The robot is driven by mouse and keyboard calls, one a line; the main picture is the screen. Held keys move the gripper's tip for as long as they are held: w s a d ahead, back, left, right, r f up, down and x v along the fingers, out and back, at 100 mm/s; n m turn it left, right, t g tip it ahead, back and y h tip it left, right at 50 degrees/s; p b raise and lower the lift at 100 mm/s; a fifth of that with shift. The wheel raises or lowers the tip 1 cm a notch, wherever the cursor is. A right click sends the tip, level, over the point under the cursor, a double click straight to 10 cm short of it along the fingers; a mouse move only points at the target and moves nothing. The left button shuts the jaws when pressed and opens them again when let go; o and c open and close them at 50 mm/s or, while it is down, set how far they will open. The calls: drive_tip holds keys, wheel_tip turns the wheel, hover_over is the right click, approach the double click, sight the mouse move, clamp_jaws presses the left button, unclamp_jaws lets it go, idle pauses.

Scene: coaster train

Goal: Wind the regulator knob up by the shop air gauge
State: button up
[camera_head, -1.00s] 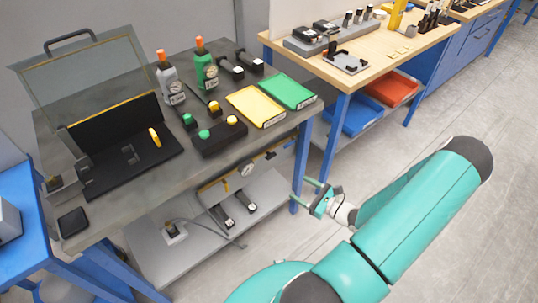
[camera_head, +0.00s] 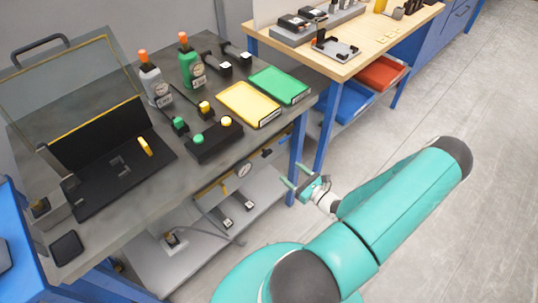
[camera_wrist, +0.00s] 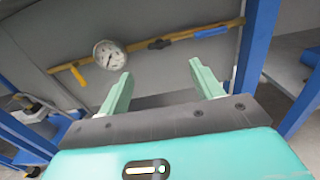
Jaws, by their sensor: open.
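The round white gauge (camera_wrist: 110,55) sits on a yellow pipe (camera_wrist: 185,37) under the bench, left of centre in the wrist view. It also shows under the bench edge in the head view (camera_head: 243,169). A dark knob (camera_wrist: 158,44) is on the pipe right of the gauge, and I take it for the regulator knob. My gripper (camera_wrist: 160,70) is open and empty, its fingers pointing toward the pipe. The knob appears between and beyond the fingertips, apart from them. In the head view my gripper (camera_head: 294,175) is right of the gauge, beside the bench leg.
A blue handle (camera_wrist: 212,31) and a yellow handle (camera_wrist: 78,77) are on the pipe on either side. A blue bench leg (camera_wrist: 254,45) stands close on the right. The grey bench top (camera_head: 130,215) is above, and a lower shelf (camera_head: 190,255) is below. Open floor (camera_head: 460,230) lies to the right.

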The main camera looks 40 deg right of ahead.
sight(266, 152)
drive_tip(key=w, duration=1.1)
drive_tip(key=shift+w+a, duration=0.2)
drive_tip(key=shift+w, duration=0.15)
drive_tip(key=shift+c, duration=0.4)
drive_tip(key=c, duration=0.9)
drive_tip(key=shift+m, duration=0.4)
drive_tip(key=m, duration=2.1)
drive_tip(key=shift+m, duration=0.4)
